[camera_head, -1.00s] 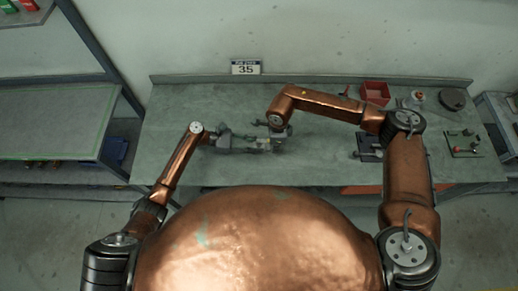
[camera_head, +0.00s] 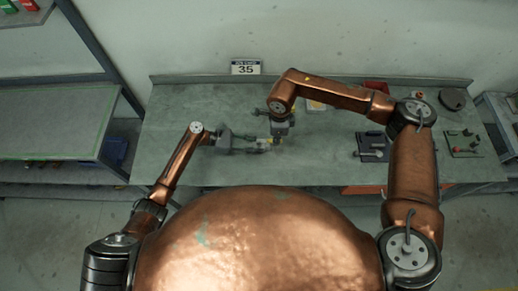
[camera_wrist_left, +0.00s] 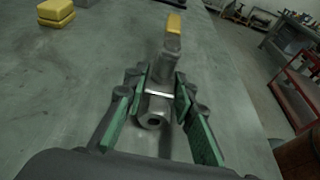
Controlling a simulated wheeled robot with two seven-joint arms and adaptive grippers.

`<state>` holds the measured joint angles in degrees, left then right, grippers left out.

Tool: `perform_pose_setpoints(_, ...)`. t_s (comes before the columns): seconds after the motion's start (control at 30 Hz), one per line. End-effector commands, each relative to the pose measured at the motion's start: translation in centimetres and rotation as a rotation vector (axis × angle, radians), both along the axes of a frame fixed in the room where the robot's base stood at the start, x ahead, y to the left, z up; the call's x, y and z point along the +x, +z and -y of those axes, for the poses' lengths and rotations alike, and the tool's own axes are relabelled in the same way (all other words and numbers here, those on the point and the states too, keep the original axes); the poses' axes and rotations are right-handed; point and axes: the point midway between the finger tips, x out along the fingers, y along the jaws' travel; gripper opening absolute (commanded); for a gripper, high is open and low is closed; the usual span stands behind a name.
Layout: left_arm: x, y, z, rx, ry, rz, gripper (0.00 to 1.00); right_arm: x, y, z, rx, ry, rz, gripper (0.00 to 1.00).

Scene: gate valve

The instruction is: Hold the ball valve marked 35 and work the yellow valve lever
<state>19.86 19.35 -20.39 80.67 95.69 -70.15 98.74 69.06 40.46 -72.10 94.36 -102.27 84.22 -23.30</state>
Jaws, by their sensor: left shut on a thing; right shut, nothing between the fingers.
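The grey ball valve (camera_head: 261,146) is above the bench, partly hidden by the fingers. In the left wrist view the valve (camera_wrist_left: 157,108) has a round pipe end towards the camera and a grey handle with a yellow tip, the lever (camera_wrist_left: 175,25), pointing away. My left gripper (camera_head: 244,143) is shut on the valve body, and its green-padded fingers (camera_wrist_left: 161,88) sit on both sides of it. My right gripper (camera_head: 279,137) is shut and empty, pointing down near the valve's right end. Whether it touches the lever cannot be told.
A sign reading 35 (camera_head: 246,67) stands at the back of the bench (camera_head: 190,110). A red bin (camera_head: 376,86) is partly behind my right arm. A dark fixture (camera_head: 372,147) and a small board (camera_head: 463,143) lie at right. A yellow block (camera_wrist_left: 56,12) shows in the wrist view.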

Motion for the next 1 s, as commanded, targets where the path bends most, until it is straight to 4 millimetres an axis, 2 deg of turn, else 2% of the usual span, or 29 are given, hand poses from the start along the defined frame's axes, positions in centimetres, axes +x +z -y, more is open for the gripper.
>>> perform_pose_setpoints(0.07,0.0,0.0,0.0,0.001,0.0,0.0,0.0,0.0,0.0,0.0,0.0,0.0,0.0,0.0)
perform_pose_setpoints(0.1,0.0,0.0,0.0,0.001,0.0,0.0,0.25,0.0,0.0,0.0,0.0,0.0,0.0,0.0)
perform_pose_setpoints(0.4,0.0,0.0,0.0,0.0,0.0,0.0,0.45,0.0,0.0,0.0,0.0,0.0,0.0,0.0)
perform_pose_setpoints(0.67,0.0,0.0,-0.1,0.0,0.0,0.0,0.45,0.0,-0.1,0.0,0.0,0.0,0.0,0.0)
perform_pose_setpoints(0.77,0.0,0.1,-0.7,0.001,0.001,0.0,0.45,0.0,-0.1,0.0,0.0,0.0,0.0,0.0)
perform_pose_setpoints(0.87,0.0,0.5,-2.0,0.001,0.002,0.0,0.45,0.0,-0.1,0.0,0.0,0.0,0.0,0.0)
perform_pose_setpoints(1.0,0.1,1.4,-4.8,0.002,0.003,0.001,0.45,0.0,0.0,0.0,0.0,0.0,0.0,0.0)
